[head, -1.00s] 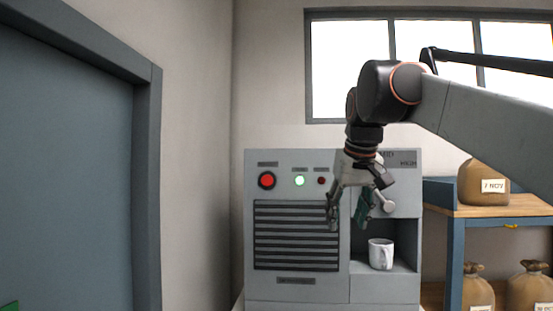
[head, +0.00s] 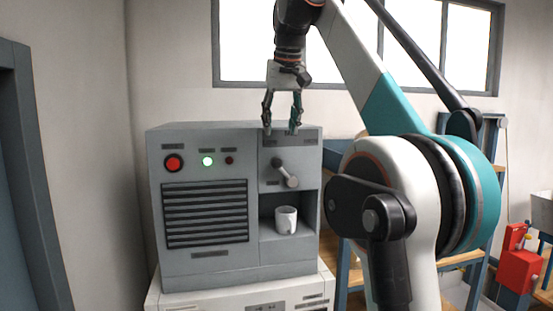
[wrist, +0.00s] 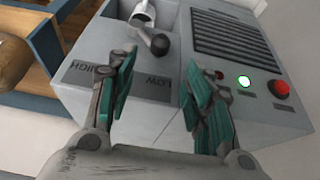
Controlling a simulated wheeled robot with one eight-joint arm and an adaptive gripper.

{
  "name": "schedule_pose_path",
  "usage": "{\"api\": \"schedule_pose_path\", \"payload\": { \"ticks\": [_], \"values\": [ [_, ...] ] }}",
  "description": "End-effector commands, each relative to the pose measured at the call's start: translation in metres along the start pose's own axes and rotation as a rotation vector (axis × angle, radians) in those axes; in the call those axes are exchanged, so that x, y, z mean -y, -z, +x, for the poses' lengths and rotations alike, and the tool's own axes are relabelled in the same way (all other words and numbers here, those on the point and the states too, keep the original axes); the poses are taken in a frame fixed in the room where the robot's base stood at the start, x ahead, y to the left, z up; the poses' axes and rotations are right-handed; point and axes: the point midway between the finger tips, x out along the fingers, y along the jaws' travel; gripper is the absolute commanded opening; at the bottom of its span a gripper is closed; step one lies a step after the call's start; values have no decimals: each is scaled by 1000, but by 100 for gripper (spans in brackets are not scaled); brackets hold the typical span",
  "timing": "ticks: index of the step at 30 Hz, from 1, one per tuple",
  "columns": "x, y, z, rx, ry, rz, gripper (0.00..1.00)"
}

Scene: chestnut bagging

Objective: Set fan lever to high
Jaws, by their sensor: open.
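The fan lever (head: 286,173) is a grey handle on the upper right of the grey machine's front. In the head view it slants down and right from its hub. The wrist view sees the lever (wrist: 146,28) upside down, with a LOW label (wrist: 152,85) and a HIGH label (wrist: 88,69) on the panel near it. My gripper (head: 282,117) points down, open and empty, at the height of the machine's top edge, above the lever and apart from it. In the wrist view its two green-padded fingers (wrist: 160,85) are spread wide.
Shelving (head: 340,160) stands to the right. Space above the machine is clear.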

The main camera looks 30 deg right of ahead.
Motion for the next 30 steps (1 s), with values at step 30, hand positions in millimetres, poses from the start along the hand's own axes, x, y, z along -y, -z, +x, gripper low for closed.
{"api": "schedule_pose_path", "payload": {
  "ticks": [30],
  "values": [
    [0, 0, 110, 0, 0, 0, 47]
  ]
}}
